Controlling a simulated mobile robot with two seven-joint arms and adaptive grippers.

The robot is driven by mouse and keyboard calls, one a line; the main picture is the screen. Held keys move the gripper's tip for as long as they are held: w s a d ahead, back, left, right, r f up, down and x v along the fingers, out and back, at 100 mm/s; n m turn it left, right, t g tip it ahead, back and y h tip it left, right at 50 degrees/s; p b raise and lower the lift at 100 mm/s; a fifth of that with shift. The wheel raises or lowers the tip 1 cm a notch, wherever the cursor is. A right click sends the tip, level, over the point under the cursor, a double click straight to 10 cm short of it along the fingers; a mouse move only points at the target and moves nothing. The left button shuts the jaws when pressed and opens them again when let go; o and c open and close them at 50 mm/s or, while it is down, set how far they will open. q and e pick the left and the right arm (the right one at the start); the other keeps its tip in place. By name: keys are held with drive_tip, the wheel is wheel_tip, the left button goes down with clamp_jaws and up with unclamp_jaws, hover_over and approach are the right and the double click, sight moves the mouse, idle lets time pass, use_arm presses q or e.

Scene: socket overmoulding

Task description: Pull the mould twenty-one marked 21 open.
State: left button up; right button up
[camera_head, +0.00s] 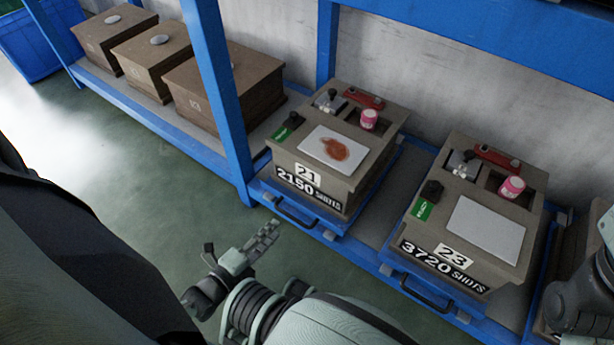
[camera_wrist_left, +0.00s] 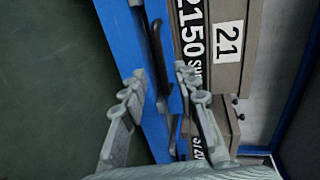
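Mould twenty-one (camera_head: 372,178) is a brown block on a blue drawer base, with a "21" label and "2150 SHOTS" on its front; it also shows in the left wrist view (camera_wrist_left: 228,75). Its dark bar handle (camera_head: 296,214) is on the front of the base and shows in the wrist view (camera_wrist_left: 157,45). My left gripper (camera_head: 240,244) is open and empty, in front of the shelf and short of the handle. In the wrist view its fingertips (camera_wrist_left: 160,73) are spread, with the handle beyond and between them. My right gripper is not in view.
Mould 23 (camera_head: 470,275), marked "3720 SHOTS", stands to the right with its own handle (camera_head: 427,296). A blue rack post (camera_head: 222,100) rises to the left. Brown boxes (camera_head: 150,55) sit on the shelf beyond it. The green floor (camera_head: 130,165) in front is clear.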

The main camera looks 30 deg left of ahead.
sight(288, 214)
use_arm(q)
drive_tip(key=shift+b+x, duration=1.2)
drive_tip(key=shift+x, duration=2.8)
drive_tip(key=shift+a, duration=0.1)
clamp_jaws()
